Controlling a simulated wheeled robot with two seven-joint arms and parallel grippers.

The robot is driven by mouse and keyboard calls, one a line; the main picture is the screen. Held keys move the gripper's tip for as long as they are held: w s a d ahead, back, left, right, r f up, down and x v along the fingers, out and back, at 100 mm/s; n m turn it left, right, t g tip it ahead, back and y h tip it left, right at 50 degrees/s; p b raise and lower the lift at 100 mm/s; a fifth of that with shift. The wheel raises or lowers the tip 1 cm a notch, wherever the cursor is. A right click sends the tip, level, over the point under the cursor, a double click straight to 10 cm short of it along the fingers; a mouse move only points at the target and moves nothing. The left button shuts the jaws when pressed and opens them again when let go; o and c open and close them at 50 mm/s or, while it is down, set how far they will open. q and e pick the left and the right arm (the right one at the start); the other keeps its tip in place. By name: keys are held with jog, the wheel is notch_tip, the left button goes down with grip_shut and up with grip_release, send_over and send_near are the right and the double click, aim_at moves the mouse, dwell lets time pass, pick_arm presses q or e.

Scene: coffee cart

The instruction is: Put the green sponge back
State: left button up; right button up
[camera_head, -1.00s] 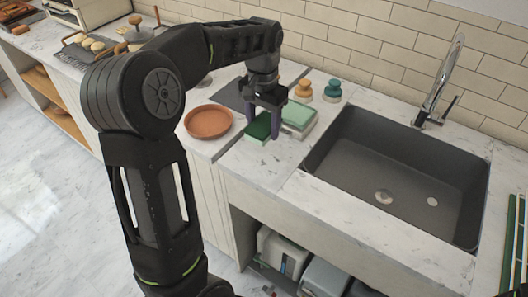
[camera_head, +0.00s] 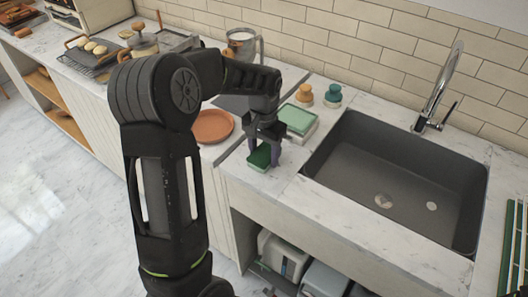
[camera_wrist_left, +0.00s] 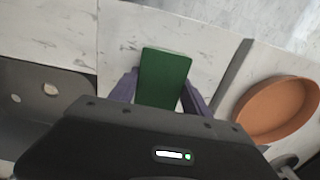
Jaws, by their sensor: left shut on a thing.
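The dark green sponge (camera_head: 259,158) is between the fingers of my left gripper (camera_head: 264,151), which is shut on it near the front edge of the counter. In the left wrist view the sponge (camera_wrist_left: 163,78) sticks out beyond the purple fingers (camera_wrist_left: 163,95). I cannot tell whether its underside touches the counter. A pale green block (camera_head: 297,119) lies on a light-coloured holder (camera_head: 303,137) just behind and right of the gripper. My right gripper is not in view.
A dark sink (camera_head: 395,180) with a chrome faucet (camera_head: 437,90) is to the right. A terracotta dish (camera_head: 213,126) is left of the gripper. Orange (camera_head: 304,94) and teal (camera_head: 333,95) knobbed items stand at the back. Bare counter (camera_head: 262,182) lies in front.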

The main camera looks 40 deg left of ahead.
aim_at(264, 153)
pick_arm(q)
jog(key=shift+f, duration=0.2)
jog(key=o, duration=1.4)
jog(key=shift+o, duration=0.2)
jog(key=shift+r, duration=0.15)
notch_tip(264, 153, up, 12)
jog(key=b, duration=0.1)
